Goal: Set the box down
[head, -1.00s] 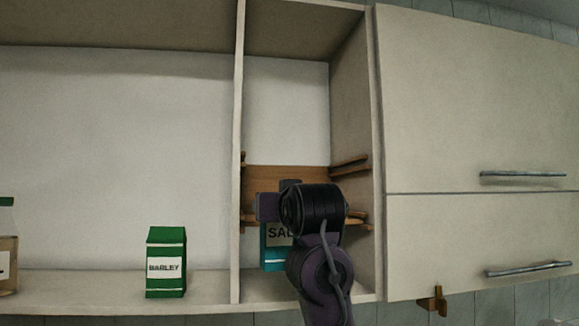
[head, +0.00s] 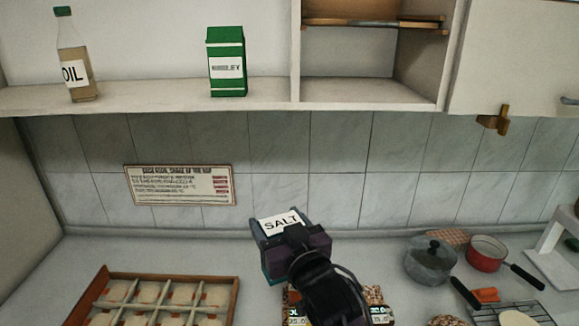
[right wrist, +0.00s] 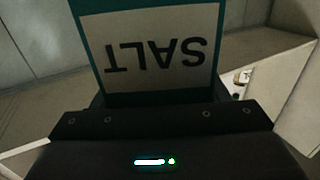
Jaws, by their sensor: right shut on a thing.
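The box is a teal salt box with a white label reading SALT (head: 281,222). My right gripper (head: 292,240) is shut on it and holds it above the counter (head: 350,250), in front of the tiled wall. In the right wrist view the salt box (right wrist: 155,50) fills the middle, its label upside down, right up against the gripper (right wrist: 155,105). My arm hides the lower part of the box in the head view, and I cannot tell how high it is above the counter. My left gripper is not in view.
A wooden tray (head: 170,277) of pale squares is at the left. A grey pot (head: 430,262), a red pan (head: 487,252) and a wire rack (head: 512,312) are at the right. A patterned item with a digital display (head: 375,312) sits by my arm. The shelf holds oil (head: 75,70) and barley (head: 227,68).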

